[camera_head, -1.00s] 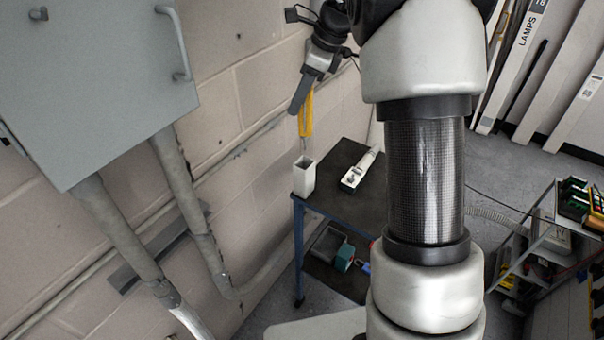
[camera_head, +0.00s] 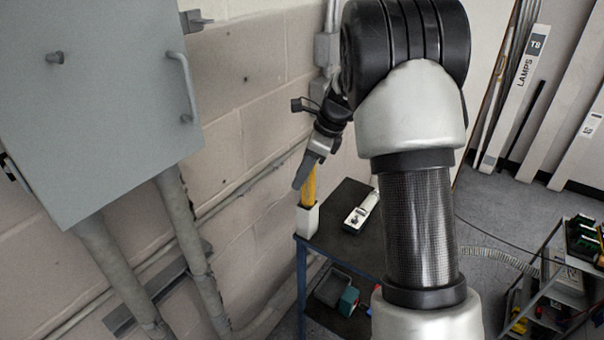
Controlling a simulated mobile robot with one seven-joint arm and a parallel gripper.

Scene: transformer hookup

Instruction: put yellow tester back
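The yellow tester (camera_head: 309,189) is upright, its lower end inside the open top of the white square holder (camera_head: 307,220). The holder stands at the left corner of the dark-topped table (camera_head: 338,232). My gripper (camera_head: 303,176) points down at the tester's upper part, directly above the holder. Its near finger covers part of the tester, and the finger gap is hard to see. The tester's top lies at the fingers, so it appears held. How deep the tester sits in the holder is hidden by the holder's walls.
A white device (camera_head: 361,212) lies on the table to the right of the holder. A grey wall cabinet (camera_head: 90,100) with conduits is at left. A block wall runs close behind the gripper. A cart (camera_head: 560,275) with tools stands at far right.

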